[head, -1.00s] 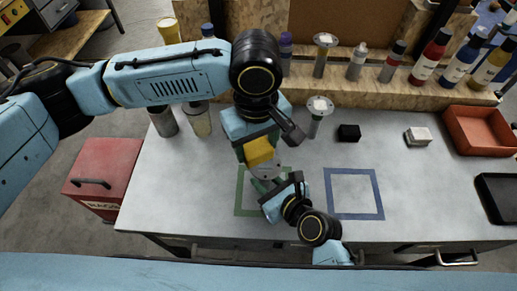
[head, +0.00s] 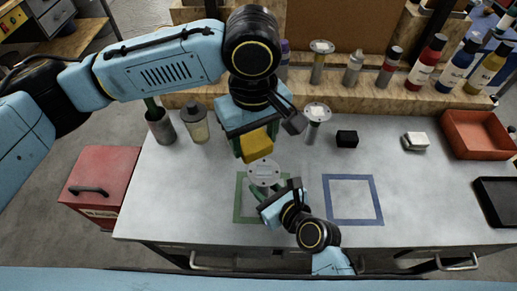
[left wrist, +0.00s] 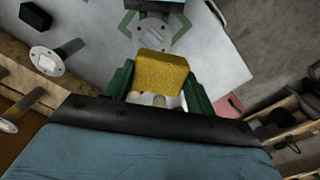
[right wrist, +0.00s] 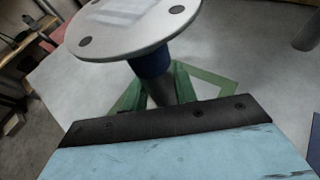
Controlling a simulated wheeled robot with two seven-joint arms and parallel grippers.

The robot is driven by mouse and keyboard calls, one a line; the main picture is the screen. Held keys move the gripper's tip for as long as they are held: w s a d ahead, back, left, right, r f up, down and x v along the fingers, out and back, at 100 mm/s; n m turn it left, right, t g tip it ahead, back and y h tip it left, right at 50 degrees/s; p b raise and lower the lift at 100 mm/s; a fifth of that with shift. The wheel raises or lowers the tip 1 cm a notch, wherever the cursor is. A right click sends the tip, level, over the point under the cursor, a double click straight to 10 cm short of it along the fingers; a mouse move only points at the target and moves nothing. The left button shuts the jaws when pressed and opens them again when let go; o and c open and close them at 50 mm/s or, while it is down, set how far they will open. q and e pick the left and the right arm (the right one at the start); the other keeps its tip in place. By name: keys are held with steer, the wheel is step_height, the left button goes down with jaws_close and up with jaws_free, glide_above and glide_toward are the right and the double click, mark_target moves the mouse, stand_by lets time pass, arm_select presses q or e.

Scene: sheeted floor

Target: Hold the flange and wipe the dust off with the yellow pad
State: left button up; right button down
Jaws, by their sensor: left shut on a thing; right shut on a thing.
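My left gripper (head: 252,150) is shut on the yellow pad (head: 257,144), which also shows between the green fingers in the left wrist view (left wrist: 160,72). My right gripper (head: 270,190) is shut on the stem of a grey flange (head: 264,172), above the green taped square (head: 238,200). The pad is just behind the flange disc in the head view, with a small gap visible. The right wrist view shows the disc (right wrist: 135,35) face up, with a pale patch (right wrist: 120,10) on top and a dark blue band on the stem (right wrist: 150,62).
Another flange (head: 317,111) stands behind, near a black block (head: 347,138). A blue taped square (head: 352,220) is empty. A white-topped block (head: 415,141), orange bin (head: 475,135) and dark tray (head: 498,200) are right. Containers (head: 196,125) stand back left; bottles line the shelf.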

steer(key=c, duration=1)
jaws_free()
steer(key=v, duration=1.2)
arm_select(q)
steer(key=shift+s, duration=0.1)
arm_select(e)
steer(key=shift+s+f, duration=0.1)
